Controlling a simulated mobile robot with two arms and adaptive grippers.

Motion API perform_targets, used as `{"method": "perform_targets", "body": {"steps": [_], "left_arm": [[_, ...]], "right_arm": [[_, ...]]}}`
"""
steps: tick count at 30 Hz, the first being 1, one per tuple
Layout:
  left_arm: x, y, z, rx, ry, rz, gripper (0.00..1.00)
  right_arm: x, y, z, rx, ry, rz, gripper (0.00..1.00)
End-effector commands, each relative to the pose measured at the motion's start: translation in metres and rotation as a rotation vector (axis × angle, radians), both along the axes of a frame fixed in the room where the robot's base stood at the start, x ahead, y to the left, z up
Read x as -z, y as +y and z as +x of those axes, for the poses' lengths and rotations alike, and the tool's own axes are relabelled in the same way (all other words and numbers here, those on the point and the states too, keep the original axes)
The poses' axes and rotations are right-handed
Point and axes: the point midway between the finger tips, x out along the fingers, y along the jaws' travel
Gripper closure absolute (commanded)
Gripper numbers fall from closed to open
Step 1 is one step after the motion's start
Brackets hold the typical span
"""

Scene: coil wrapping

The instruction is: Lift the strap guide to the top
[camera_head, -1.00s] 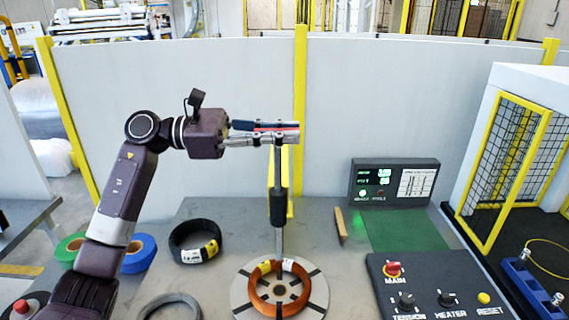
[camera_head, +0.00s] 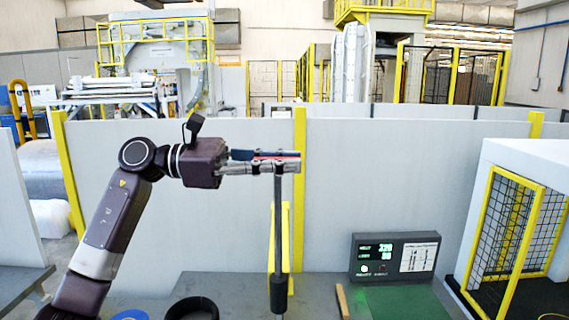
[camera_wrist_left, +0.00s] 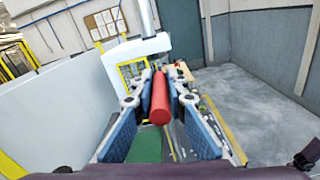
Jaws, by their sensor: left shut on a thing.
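My left gripper (camera_head: 290,161) is shut on the red horizontal handle (camera_wrist_left: 160,98) of the strap guide. The fingers hide much of the handle in the head view. In the left wrist view it is a red cylinder between the blue finger pads. A thin grey upright rod (camera_head: 278,225) runs down from the handle into a dark sleeve (camera_head: 278,293) near the bottom edge. A long piece of the rod shows above the sleeve. The orange coil and its turntable are out of view now. My right gripper is not in view.
A control display (camera_head: 394,257) stands on the grey table (camera_head: 240,287), right of the rod. A black roll (camera_head: 193,308) lies left of the rod, cut by the bottom edge. White partition panels (camera_head: 400,180) stand behind. A yellow fenced enclosure (camera_head: 508,235) is at right.

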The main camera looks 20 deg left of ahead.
Motion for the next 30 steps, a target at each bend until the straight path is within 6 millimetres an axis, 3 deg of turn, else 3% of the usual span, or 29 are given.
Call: {"method": "perform_targets", "body": {"steps": [1, 5, 17, 30], "left_arm": [[-0.01, 0.002, 0.0, -0.007, -0.015, -0.015, 0.85], [-0.009, 0.002, 0.0, -0.006, -0.013, -0.012, 0.71], [-0.004, 0.01, -0.001, -0.007, -0.006, -0.006, 0.7], [-0.005, 0.092, -0.025, -0.008, -0.007, -0.008, 0.7]], "right_arm": [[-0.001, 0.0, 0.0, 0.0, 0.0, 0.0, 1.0], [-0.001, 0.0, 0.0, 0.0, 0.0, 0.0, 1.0], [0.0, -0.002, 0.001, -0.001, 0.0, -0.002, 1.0], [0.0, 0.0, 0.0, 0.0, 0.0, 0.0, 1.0]]}}
